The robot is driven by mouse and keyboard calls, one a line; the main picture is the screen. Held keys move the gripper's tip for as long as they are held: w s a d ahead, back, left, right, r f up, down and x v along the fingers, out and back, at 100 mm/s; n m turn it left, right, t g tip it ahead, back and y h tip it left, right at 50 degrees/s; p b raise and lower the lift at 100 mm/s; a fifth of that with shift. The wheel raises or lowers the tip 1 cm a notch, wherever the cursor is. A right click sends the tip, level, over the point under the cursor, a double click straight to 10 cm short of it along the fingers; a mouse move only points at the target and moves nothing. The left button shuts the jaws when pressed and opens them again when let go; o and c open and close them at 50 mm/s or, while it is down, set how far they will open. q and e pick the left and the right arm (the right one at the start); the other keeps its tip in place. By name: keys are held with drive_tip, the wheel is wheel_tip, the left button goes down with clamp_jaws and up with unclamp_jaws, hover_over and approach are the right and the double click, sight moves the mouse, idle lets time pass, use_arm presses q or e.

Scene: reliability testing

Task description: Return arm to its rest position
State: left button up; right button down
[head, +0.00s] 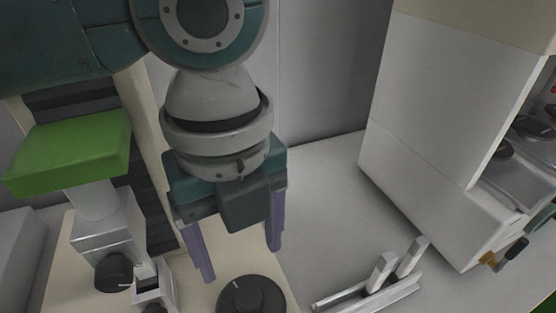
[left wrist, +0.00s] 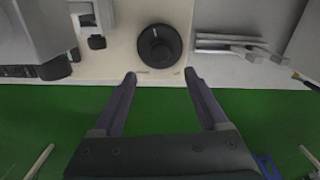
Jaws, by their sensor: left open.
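My left gripper (head: 240,262) hangs down from the arm in the upper left of the head view. Its two purple-grey fingers are spread apart with nothing between them. In the left wrist view, the open fingers (left wrist: 160,78) point toward a round black knob (left wrist: 160,45) on a cream base plate. The same knob (head: 251,297) shows at the bottom of the head view, in front of and below the fingers, apart from them. My right gripper is in neither view.
A device with a green top (head: 70,152) stands left of the gripper. A large white machine (head: 430,130) stands at the right. A metal bracket with two upright bars (head: 372,292) lies on the grey surface. Bare grey surface (head: 320,200) lies between gripper and machine. Green floor (left wrist: 50,120) shows below the edge.

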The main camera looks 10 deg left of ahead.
use_arm(q)
drive_tip(key=s+d+n+t+h, duration=0.1)
drive_tip(key=s+d+n+h, duration=0.3)
drive_tip(key=s+d+n, duration=0.4)
drive_tip(key=s+a+n+t+y+p, duration=0.1)
drive_tip(key=s+a+n+y, duration=0.15)
drive_tip(key=a+n, duration=0.65)
drive_tip(key=s+a+n+t+y, duration=0.1)
drive_tip(key=s+a+n+y, duration=0.15)
drive_tip(key=a+n, duration=0.65)
wheel_tip(320, 180, up, 37)
drive_tip(key=h+p, duration=0.1)
drive_tip(key=p, duration=3.7)
drive_tip(key=shift+w+r+t, duration=0.15)
drive_tip(key=shift+t, duration=0.15)
drive_tip(key=shift+d, duration=0.1)
